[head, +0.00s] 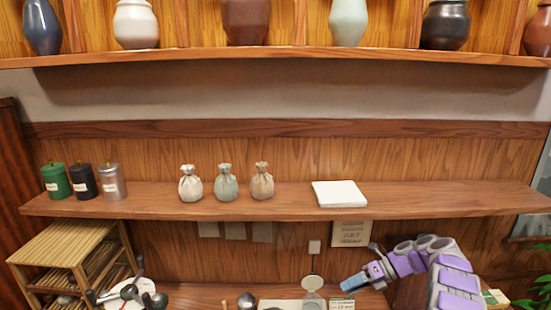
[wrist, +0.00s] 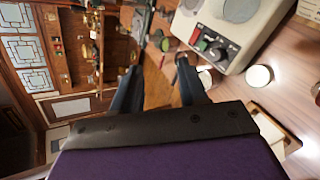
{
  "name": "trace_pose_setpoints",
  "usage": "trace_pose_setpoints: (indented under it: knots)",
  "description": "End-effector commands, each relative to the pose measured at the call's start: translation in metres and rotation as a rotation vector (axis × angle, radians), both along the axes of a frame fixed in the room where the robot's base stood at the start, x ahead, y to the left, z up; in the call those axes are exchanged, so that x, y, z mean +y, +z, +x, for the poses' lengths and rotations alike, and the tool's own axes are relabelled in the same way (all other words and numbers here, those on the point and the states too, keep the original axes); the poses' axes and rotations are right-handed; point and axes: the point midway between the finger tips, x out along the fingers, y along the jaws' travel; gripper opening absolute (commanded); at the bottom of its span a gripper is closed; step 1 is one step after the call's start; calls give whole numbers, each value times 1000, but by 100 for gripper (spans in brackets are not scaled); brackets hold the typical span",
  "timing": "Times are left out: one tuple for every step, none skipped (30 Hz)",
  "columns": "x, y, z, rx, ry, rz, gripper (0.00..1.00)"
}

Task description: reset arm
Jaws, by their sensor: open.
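My gripper (head: 356,282) is at the lower right of the head view, at the end of my purple and grey arm. The arm is bent, and the gripper points left over the lower counter. In the wrist view my gripper (wrist: 159,80) shows two dark fingers spread apart with nothing between them. Wooden counter and small blurred items lie beyond the fingertips.
In the wrist view a pale device (wrist: 225,30) with buttons stands close to the right finger, beside a white round container (wrist: 258,76). In the head view a shelf (head: 420,203) bears canisters, tied pouches and a white slab (head: 339,194). A slatted rack (head: 62,245) stands left.

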Motion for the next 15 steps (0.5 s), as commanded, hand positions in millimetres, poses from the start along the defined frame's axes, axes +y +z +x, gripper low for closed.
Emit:
trace_pose_setpoints:
  knots:
    - [9,7,-4,-37,35,-20,43]
    - [13,11,-6,-60,56,-32,43]
    - [18,16,-9,-94,84,-50,43]
    - [22,19,-12,-118,106,-61,43]
    - [27,22,-16,-140,129,-74,43]
    - [32,27,-20,-171,161,-88,43]
    - [36,30,-24,-194,185,-100,43]
    - [40,33,-28,-218,211,-111,43]
    - [46,37,-35,-247,246,-124,43]
    - [49,40,-39,-269,272,-135,43]
    - [53,43,-44,-293,297,-146,43]
    - [58,47,-51,-325,334,-161,43]
    - [62,49,-56,-345,361,-170,43]
    - [65,52,-62,-369,388,-181,43]
    - [70,56,-69,-400,426,-195,43]
